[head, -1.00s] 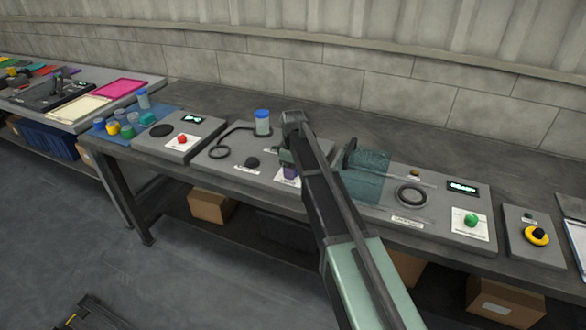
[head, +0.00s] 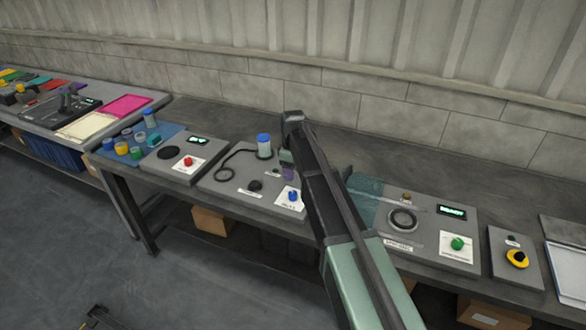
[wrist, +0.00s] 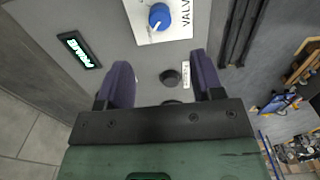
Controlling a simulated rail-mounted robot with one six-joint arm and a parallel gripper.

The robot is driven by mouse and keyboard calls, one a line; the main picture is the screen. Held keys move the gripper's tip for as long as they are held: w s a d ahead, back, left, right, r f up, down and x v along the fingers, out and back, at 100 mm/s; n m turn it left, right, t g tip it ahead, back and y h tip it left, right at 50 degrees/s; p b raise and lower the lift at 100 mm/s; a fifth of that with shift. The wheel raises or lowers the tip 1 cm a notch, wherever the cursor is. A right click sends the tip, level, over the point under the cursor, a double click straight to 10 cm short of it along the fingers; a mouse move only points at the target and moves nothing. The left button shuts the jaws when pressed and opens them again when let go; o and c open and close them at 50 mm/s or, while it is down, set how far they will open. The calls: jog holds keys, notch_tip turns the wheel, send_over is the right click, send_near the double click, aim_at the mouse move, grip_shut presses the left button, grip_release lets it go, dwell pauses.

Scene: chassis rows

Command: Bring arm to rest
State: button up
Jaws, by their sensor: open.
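My gripper (wrist: 163,75) has two purple fingers, spread wide apart with nothing between them. In the head view the gripper (head: 287,168) hangs at the end of my arm, above the grey panel (head: 222,190) in the middle of the bench, and my arm partly hides it. In the wrist view the blue knob (wrist: 159,16) on its white valve label lies beyond the fingertips. A black knob (wrist: 170,77) shows between the fingers, on the panel below. The blue knob also shows in the head view (head: 293,196), just below the gripper.
A blue-capped jar (head: 264,146) stands upright on the middle panel. Right of my arm are a teal translucent guard (head: 366,192), a ring (head: 402,219) and a green knob (head: 457,243). A red knob (head: 188,161) and several small jars are to the left. The bench's back strip is clear.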

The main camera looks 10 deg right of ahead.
jog(key=shift+f, duration=0.1)
jog(key=s+m, duration=1.1)
jog(key=s, duration=1.9)
